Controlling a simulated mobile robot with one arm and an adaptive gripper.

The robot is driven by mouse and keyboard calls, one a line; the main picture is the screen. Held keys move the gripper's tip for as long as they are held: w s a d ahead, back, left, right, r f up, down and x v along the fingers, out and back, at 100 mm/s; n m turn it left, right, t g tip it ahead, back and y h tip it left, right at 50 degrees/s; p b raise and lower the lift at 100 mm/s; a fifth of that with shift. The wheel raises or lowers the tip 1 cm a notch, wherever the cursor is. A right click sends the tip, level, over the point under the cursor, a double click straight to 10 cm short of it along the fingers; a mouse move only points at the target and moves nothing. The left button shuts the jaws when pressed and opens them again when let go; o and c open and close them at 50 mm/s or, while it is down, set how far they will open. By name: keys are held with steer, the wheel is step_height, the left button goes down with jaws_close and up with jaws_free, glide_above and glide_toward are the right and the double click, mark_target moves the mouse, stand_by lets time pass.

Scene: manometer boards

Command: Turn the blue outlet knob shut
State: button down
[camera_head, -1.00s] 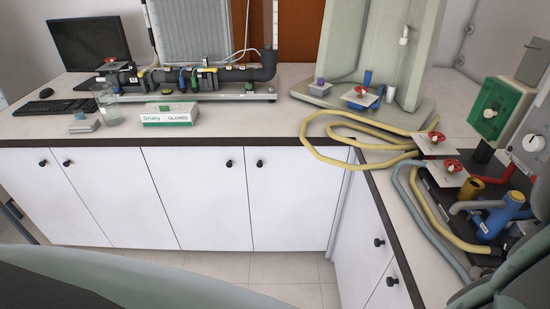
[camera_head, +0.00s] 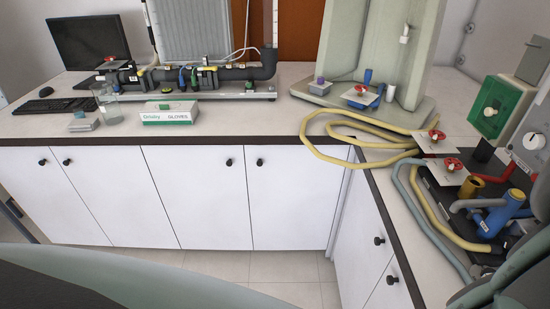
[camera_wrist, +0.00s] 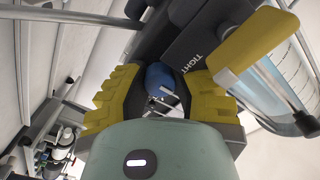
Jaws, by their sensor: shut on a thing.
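In the wrist view my gripper (camera_wrist: 160,92) has its yellow ridged fingers closed from both sides around the blue knob (camera_wrist: 160,76). The knob's rounded blue top shows between the fingers, with a small shiny metal part just below it. Its lower part and the finger contacts are partly hidden. A dark grey piece printed "TIGHT" (camera_wrist: 196,60) lies beside it. The head view does not show my gripper or clearly show this knob.
A metal rod (camera_wrist: 70,16) crosses the wrist view near the fingers, and a clear tube (camera_wrist: 265,90) lies right. In the head view, yellow hoses (camera_head: 330,160) loop over the counter near red valves (camera_head: 452,163) and a blue cylinder (camera_head: 494,220).

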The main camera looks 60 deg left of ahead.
steer(key=c, duration=1)
jaws_free()
